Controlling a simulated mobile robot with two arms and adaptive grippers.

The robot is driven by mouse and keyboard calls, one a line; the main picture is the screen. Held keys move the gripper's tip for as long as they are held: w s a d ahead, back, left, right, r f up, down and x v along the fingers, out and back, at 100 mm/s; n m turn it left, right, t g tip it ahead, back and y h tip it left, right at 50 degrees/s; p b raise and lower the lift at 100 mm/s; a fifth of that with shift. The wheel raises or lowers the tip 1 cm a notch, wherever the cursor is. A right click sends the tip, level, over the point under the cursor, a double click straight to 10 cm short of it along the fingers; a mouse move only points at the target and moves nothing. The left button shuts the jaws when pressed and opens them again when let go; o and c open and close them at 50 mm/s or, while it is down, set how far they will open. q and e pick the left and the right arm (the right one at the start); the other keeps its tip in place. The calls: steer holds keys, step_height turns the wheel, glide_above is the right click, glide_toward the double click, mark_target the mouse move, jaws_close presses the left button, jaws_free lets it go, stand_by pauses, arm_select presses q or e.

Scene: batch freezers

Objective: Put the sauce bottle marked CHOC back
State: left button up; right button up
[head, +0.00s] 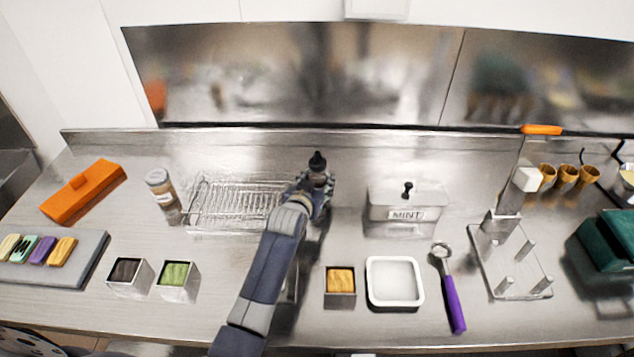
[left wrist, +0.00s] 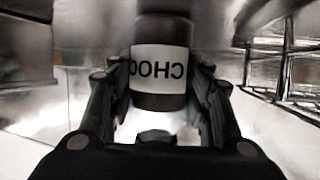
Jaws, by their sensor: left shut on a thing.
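The dark brown sauce bottle marked CHOC (left wrist: 160,95) is between the fingers of my left gripper (left wrist: 160,110) in the left wrist view, its label showing upside down. In the head view my left gripper (head: 315,195) is shut around this bottle, whose black nozzle (head: 317,161) sticks up above the fingers. It stands upright just right of the wire rack (head: 236,202). Whether its base touches the counter is hidden by my arm. Another bottle (head: 161,189), with tan contents and a pale label, stands left of the rack. My right gripper does not show.
A steel bin marked MINT (head: 405,211) stands right of the bottle. In front are a square cup (head: 340,283), a white tray (head: 394,282) and a purple-handled scoop (head: 450,290). A clear stand (head: 512,262) is at right.

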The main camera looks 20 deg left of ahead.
arm_select(q)
steer(key=shift+r, duration=0.1)
steer(key=shift+f, duration=0.2)
steer(key=o, duration=0.9)
steer(key=shift+o, duration=0.9)
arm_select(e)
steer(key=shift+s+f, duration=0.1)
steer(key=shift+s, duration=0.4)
arm_select(q)
steer(key=shift+r, duration=0.15)
steer(key=shift+s, duration=0.45)
steer(key=b+v, duration=0.1)
steer(key=v, duration=0.4)
steer(key=shift+s+r, duration=0.4)
steer(key=shift+s, duration=0.35)
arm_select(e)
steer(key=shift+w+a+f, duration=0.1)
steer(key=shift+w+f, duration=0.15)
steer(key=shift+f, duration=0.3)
